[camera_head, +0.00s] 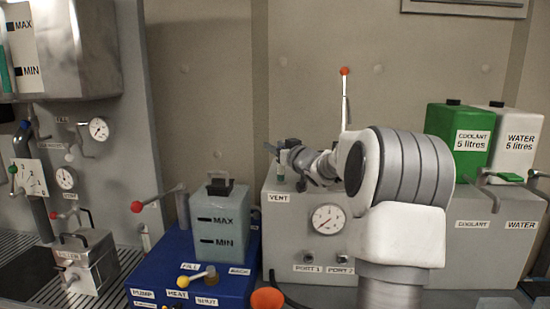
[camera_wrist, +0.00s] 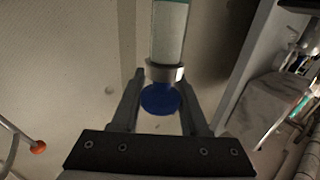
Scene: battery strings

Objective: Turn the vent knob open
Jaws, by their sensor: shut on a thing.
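My gripper (camera_head: 288,158) is at the left end of the grey cabinet (camera_head: 372,202), above its VENT label (camera_head: 279,198). In the wrist view my gripper (camera_wrist: 163,72) has its two fingertips closed on either side of a grey collar with a round blue knob (camera_wrist: 160,99) between the fingers. A pale tube (camera_wrist: 170,40) with a teal end runs on from the collar. In the head view my gripper and arm hide most of the held part, and the knob's turn angle cannot be told.
A lever with a red ball (camera_head: 345,72) stands upright behind my arm. A gauge (camera_head: 328,219) is on the cabinet's front. Green coolant (camera_head: 459,135) and white water (camera_head: 516,150) cans stand at right. A blue box (camera_head: 183,267) bears a grey tank (camera_head: 219,225) and levers at lower left.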

